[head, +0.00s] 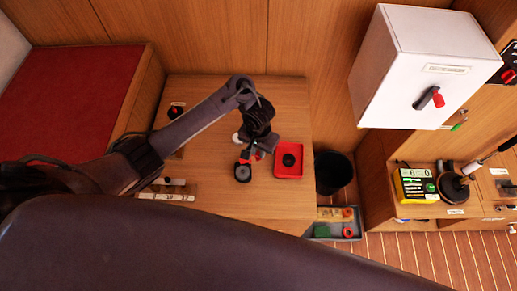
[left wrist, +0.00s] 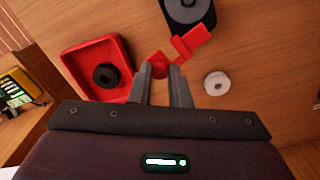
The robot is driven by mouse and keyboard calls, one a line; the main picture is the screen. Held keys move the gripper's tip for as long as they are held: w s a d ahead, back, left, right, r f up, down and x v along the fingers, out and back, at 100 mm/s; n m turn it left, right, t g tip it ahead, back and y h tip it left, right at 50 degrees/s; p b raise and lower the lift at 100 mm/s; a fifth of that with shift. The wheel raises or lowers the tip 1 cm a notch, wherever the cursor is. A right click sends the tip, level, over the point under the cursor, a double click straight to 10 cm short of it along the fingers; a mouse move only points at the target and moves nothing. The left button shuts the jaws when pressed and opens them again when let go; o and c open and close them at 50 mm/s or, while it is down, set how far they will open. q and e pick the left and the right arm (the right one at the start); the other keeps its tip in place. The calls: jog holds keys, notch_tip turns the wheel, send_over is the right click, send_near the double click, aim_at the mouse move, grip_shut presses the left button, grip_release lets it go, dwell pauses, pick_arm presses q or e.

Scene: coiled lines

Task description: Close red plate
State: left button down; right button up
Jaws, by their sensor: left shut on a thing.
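A small flat red plate (left wrist: 190,42) shows in the left wrist view, beside a black block (left wrist: 187,12) with a round grey top. A rounded red part (left wrist: 159,60) lies at its left end, between my fingertips. My left gripper (left wrist: 160,70) is shut on this red part; it also shows in the head view (head: 259,153). The black block sits on the wooden table, just left of and below the gripper in the head view (head: 243,173). How the red parts join the block is partly hidden. My right gripper is not in view.
A red tray (head: 278,174) holding a black ring (head: 289,160) lies right of the gripper. A white disc (left wrist: 216,83) lies on the table (head: 215,200). A black bin (head: 333,172) stands beyond the table's right edge. A white cabinet (head: 405,75) hangs at upper right.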

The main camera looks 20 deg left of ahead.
pick_arm(q)
jog(key=shift+s+d+r+m+p, duration=0.2)
jog(key=shift+s+m+p, duration=0.25)
jog(key=shift+m+p, duration=0.6)
jog(key=m+p, duration=0.1)
jog(key=s+m, duration=0.1)
jog(key=m, duration=0.1)
jog(key=s+m+p, duration=0.1)
jog(key=shift+d+f+m+p, duration=0.2)
jog(key=shift+d+m+p, duration=0.05)
jog(key=shift+d+p, duration=0.1)
dwell(0.4)
jog(key=c, duration=1.3)
grip_release()
jog(key=shift+c, duration=0.2)
